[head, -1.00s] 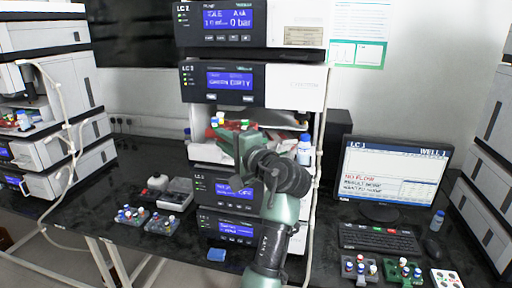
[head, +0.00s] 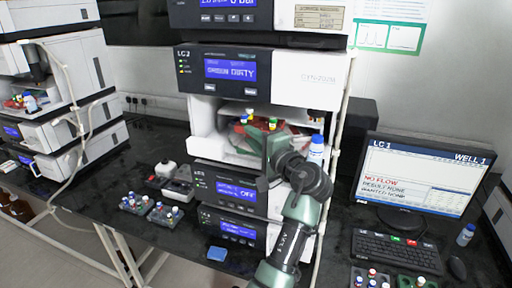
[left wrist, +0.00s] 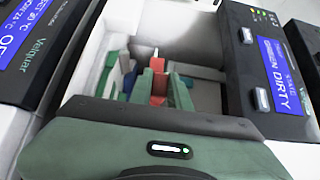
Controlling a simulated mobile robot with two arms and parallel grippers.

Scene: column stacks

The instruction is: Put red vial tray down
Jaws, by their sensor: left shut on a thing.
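The red vial tray (head: 246,135) is inside the open bay of the middle column stack, mostly hidden by my left gripper. Vials with green, yellow and blue caps (head: 272,124) show above it. My left gripper (head: 262,143) reaches into the bay and is shut on the tray. In the left wrist view, a red part of the tray (left wrist: 158,84) shows between green finger parts, inside the white bay. I cannot tell whether the tray touches the bay floor. My right gripper is not in view.
A blue-capped white bottle (head: 316,150) stands at the bay's right side. Display units sit above (head: 231,70) and below (head: 236,190) the bay. Vial trays (head: 150,209) and a blue block (head: 217,254) lie on the black bench. A monitor (head: 418,176) and keyboard (head: 398,253) are right.

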